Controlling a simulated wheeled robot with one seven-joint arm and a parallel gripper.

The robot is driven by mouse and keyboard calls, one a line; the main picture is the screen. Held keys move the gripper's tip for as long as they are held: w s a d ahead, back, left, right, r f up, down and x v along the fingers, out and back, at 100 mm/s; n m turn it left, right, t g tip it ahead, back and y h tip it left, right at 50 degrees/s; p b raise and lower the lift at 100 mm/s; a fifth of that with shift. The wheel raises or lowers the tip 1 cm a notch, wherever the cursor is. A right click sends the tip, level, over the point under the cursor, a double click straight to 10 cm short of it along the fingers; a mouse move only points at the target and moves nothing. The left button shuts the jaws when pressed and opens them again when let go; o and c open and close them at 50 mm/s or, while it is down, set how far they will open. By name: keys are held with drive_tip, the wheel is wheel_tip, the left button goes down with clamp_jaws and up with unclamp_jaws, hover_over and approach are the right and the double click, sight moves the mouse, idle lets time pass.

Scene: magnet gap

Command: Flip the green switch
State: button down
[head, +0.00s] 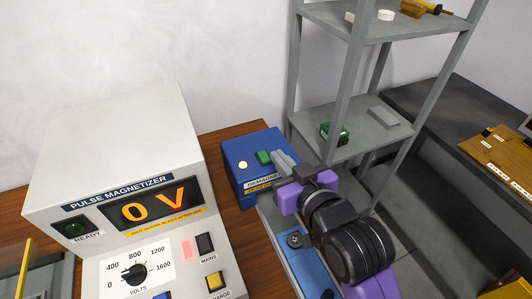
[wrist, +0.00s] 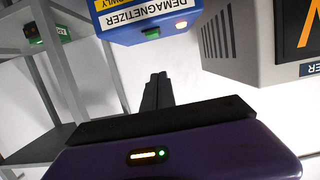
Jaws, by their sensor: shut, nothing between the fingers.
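The green switch (head: 263,157) is on the blue demagnetizer box (head: 236,149), which stands on the brown bench in the head view. The switch also shows in the wrist view (wrist: 152,33) on the blue box (wrist: 130,20), at the upper middle. My gripper (head: 281,160) is shut and empty, with its fingertips just right of the switch in the head view. In the wrist view the closed fingers (wrist: 158,78) point toward the box, below the switch in the picture. I cannot tell whether they touch it. A pale lamp (head: 242,165) glows beside the switch.
The large pulse magnetizer (head: 115,150) stands left and nearer, reading 0 V, with a knob, several buttons and a green ready lamp (head: 74,229). A grey shelf rack (head: 354,75) stands behind and right of my arm, holding a small green box (head: 333,133).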

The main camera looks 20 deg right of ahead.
hover_over(266, 160)
drive_tip(key=shift+w+f+p, duration=0.1)
drive_tip(key=shift+f+p, duration=0.25)
drive_tip(key=shift+f, duration=0.6)
wheel_tip(266, 160, down, 3)
drive_tip(key=shift+r, duration=0.2)
drive_tip(key=shift+f, duration=0.75)
